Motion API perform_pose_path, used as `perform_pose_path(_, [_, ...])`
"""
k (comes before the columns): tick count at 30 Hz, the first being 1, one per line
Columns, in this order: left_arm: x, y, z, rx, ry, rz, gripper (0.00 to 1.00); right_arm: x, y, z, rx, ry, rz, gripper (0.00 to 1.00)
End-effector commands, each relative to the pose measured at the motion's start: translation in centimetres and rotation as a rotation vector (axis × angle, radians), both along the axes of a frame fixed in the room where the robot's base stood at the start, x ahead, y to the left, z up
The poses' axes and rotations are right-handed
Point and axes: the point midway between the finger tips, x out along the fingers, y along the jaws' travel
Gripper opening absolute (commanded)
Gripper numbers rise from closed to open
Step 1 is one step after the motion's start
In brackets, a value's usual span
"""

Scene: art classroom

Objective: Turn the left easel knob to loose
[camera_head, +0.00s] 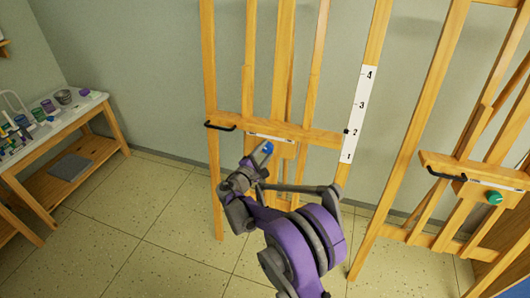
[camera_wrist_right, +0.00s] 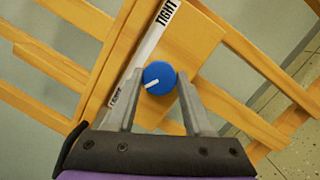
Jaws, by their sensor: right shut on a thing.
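The left easel (camera_head: 280,127) is a wooden frame with a blue knob (camera_head: 267,147) below its tray. My right gripper (camera_head: 258,160) is at this knob, its fingers closed on it. In the right wrist view the blue knob (camera_wrist_right: 161,72) sits between the two fingertips (camera_wrist_right: 159,82). The knob's white mark points to the lower left. A white label strip (camera_wrist_right: 150,45) beside it reads TIGHT at the upper end; small lettering, apparently LOOSE, is at the lower end. My left gripper is not in view.
A second easel (camera_head: 432,160) with a green knob (camera_head: 494,198) stands at the right. A white scale (camera_head: 359,115) numbered 1 to 4 is on the left easel's right leg. A table (camera_head: 92,104) with art supplies is at the far left. Tiled floor between is clear.

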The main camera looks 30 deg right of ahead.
Motion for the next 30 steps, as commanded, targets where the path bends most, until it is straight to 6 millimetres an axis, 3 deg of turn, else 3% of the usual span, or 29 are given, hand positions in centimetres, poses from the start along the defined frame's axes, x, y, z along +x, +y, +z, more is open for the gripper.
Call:
perform_pose_path(14, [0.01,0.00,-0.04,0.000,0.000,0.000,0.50,0.02,0.00,0.08,-0.011,0.011,0.004,0.00])
perform_pose_path(15, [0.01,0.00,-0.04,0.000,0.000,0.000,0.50,0.03,-0.01,0.08,-0.011,0.010,0.003,0.57])
perform_pose_path(19, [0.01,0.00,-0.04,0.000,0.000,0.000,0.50,0.01,0.00,0.06,-0.009,0.009,0.003,0.80])
perform_pose_path(30, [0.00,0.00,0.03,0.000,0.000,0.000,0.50,-0.21,0.44,0.04,-0.008,0.009,0.004,0.81])
